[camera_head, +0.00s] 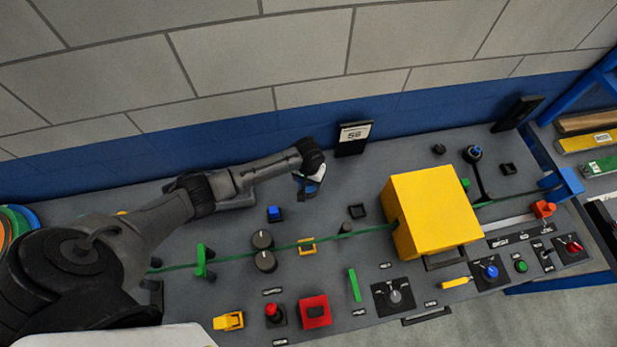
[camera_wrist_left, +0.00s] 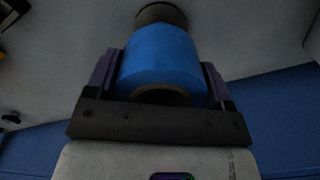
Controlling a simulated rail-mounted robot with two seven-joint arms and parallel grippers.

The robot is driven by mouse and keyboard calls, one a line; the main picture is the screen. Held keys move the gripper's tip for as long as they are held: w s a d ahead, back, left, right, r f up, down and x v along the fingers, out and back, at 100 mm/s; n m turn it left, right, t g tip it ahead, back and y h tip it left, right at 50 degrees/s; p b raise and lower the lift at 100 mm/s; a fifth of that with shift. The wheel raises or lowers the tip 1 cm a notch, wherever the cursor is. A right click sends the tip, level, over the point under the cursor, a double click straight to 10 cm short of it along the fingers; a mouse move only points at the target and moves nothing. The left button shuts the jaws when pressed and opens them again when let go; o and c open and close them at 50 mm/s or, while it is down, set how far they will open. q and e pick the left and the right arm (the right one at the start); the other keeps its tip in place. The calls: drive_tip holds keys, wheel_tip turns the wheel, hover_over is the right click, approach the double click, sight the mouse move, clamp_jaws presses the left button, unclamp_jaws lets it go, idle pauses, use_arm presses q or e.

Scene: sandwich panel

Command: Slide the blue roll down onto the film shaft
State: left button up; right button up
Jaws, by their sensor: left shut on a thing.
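The blue roll (camera_wrist_left: 160,52) sits between the two fingers of my left gripper (camera_wrist_left: 160,75) in the left wrist view. The gripper is shut on it, with a finger against each side. The roll's near end shows a brown core. A dark brown round piece (camera_wrist_left: 161,14) shows just beyond its far end; I cannot tell if this is the film shaft. In the head view my left gripper (camera_head: 310,182) is at the back of the panel, with a little blue at its tip. The film shaft is not clearly seen there. My right gripper is out of view.
A large yellow box (camera_head: 432,215) stands on the grey panel to the right. A display sign (camera_head: 353,138) stands behind the gripper by the wall. A blue button (camera_head: 274,213), black knobs (camera_head: 263,240) and a green line (camera_head: 225,257) lie nearer the front.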

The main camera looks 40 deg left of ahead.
use_arm(q)
drive_tip(key=shift+f, duration=0.25)
idle(0.3)
drive_tip(key=shift+f, duration=0.3)
drive_tip(key=shift+f+b, duration=1)
drive_tip(key=shift+f, duration=0.65)
drive_tip(key=o, duration=1)
drive_tip(key=shift+c, duration=0.2)
